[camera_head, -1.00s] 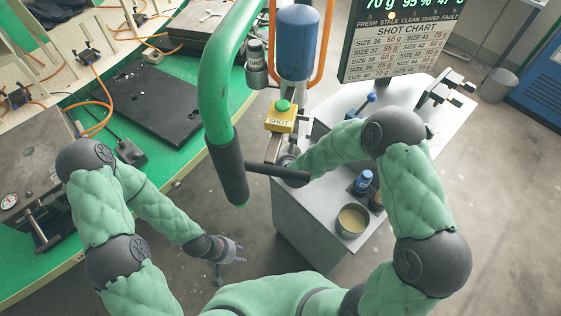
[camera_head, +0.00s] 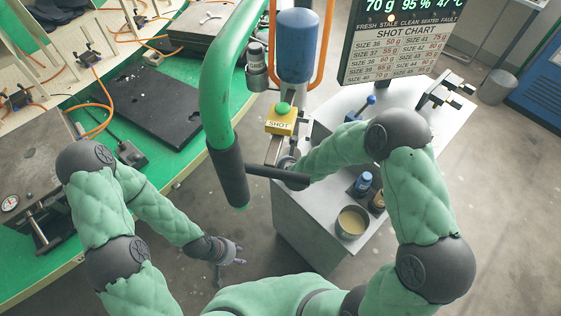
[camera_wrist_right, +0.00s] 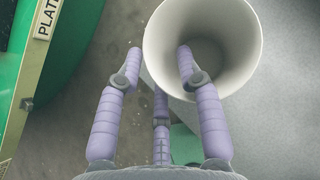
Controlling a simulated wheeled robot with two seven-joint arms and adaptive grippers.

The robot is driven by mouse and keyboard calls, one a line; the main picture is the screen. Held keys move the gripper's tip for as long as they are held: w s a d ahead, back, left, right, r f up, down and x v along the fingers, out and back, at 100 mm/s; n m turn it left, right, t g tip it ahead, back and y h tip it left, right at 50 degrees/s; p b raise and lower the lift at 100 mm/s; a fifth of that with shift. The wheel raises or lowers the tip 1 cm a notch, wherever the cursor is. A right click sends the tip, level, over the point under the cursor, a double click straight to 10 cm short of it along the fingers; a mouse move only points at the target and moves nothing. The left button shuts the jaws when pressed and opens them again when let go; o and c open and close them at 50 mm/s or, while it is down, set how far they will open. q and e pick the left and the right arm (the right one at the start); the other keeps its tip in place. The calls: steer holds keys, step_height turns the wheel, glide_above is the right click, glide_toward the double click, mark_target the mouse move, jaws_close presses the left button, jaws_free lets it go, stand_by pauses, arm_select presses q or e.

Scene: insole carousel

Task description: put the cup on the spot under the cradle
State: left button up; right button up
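A white cup (camera_wrist_right: 235,50) shows at the upper right of the right wrist view, its round mouth facing the camera. The purple fingers of my right gripper (camera_wrist_right: 160,60) are spread apart. The right finger reaches over the rim into the mouth; the left finger is outside, and the third is below the rim. I see no clear grip on the wall. My left gripper (camera_head: 232,252) hangs empty over the floor, fingers apart. I cannot make out the cradle or the spot under it.
A green tube with a black handle (camera_head: 228,175) stands before the grey cabinet (camera_head: 305,235). On the cabinet are a yellow SHOT button box (camera_head: 281,120), a bowl (camera_head: 351,222) and small bottles (camera_head: 363,183). A green carousel (camera_head: 175,165) lies left.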

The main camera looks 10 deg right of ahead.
steer(key=p+v, duration=0.1)
steer(key=v, duration=0.5)
steer(key=shift+s, duration=0.15)
